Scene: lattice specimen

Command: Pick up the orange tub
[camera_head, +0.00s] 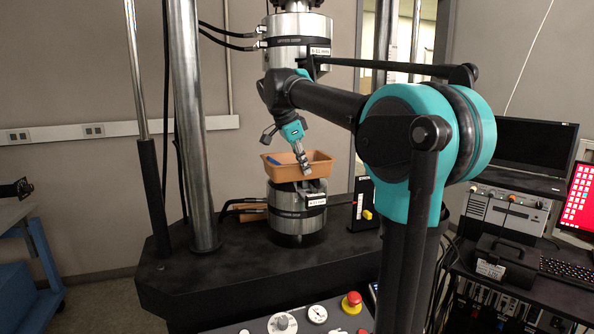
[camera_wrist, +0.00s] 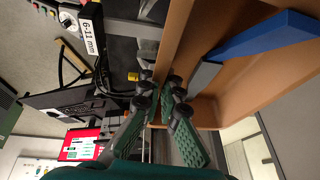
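The orange tub (camera_head: 284,170) is a shallow open box above the lower steel cylinder of the test machine. The head view does not show clearly whether it rests there or hangs just above. My gripper (camera_head: 304,168) reaches down at the tub's front right wall. In the wrist view the tub (camera_wrist: 209,32) fills the upper right, and its wall runs between the fingertips of my gripper (camera_wrist: 160,88). The fingertips are close together and look pressed on that wall from both sides. A blue block (camera_wrist: 262,38) and a grey piece lie inside the tub.
The lower steel cylinder (camera_head: 297,220) stands on the black machine base (camera_head: 235,285). A steel column (camera_head: 190,130) rises to the left, and the upper cylinder (camera_head: 297,42) hangs above the tub. A control panel with a red button (camera_head: 352,302) lies in front.

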